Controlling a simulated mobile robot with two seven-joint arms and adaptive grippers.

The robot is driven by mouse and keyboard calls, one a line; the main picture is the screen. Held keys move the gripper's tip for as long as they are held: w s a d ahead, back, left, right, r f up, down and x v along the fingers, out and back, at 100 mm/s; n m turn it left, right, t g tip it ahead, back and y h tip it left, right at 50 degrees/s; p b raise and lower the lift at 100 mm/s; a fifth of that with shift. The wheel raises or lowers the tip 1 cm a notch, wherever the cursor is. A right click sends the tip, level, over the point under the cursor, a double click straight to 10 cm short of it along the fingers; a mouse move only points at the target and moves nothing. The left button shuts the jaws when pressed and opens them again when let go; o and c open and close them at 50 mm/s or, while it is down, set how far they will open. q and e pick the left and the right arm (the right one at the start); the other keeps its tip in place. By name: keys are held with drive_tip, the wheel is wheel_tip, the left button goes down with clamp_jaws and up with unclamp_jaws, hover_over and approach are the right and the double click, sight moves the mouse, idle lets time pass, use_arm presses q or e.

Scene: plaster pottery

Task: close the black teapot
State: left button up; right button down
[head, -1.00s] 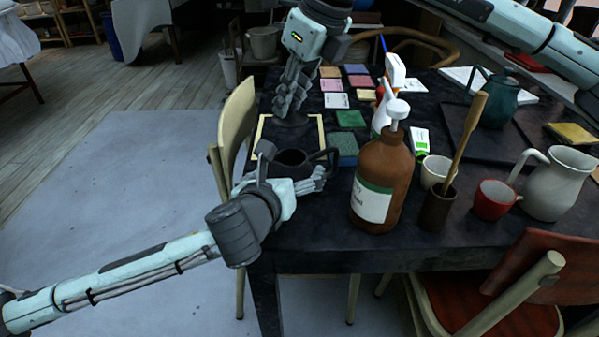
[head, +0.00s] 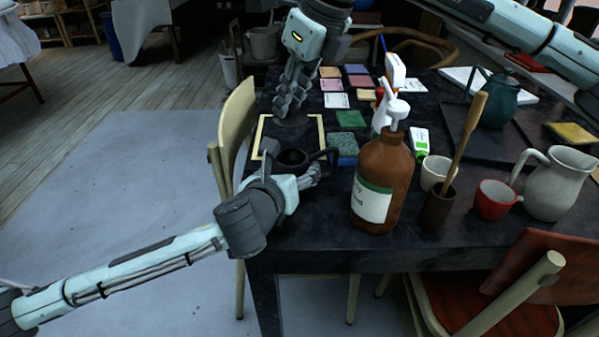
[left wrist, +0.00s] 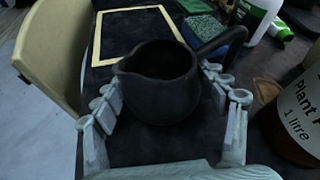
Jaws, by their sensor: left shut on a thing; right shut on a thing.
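The black teapot (head: 292,158) is at the near left end of the dark table, its top open and its handle to the right. In the left wrist view the teapot (left wrist: 160,90) shows a dark, uncovered mouth and a pouring lip at left. My left gripper (head: 291,170) is shut around its body, with fingers on both sides; in the head view it hides the lower body. My right gripper (head: 287,107) points down above the tan square outline, behind the teapot. A dark, flat thing (head: 293,121) shows under its fingertips, possibly the lid; most of it is hidden.
A brown pump bottle (head: 382,185) stands right of the teapot. A green sponge-like block (head: 343,147) is close behind the handle. A beige chair (head: 236,125) stands at the table's left edge. Cups and a pitcher (head: 557,183) are farther right.

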sight(295, 116)
use_arm(q)
drive_tip(key=c, duration=0.4)
drive_tip(key=shift+c, duration=0.2)
use_arm(e)
drive_tip(key=shift+f, duration=2.5)
drive_tip(key=shift+f, duration=0.9)
drive_tip(key=shift+f, duration=0.7)
drive_tip(key=c, duration=1.3)
unclamp_jaws()
drive_tip(key=v, duration=1.2)
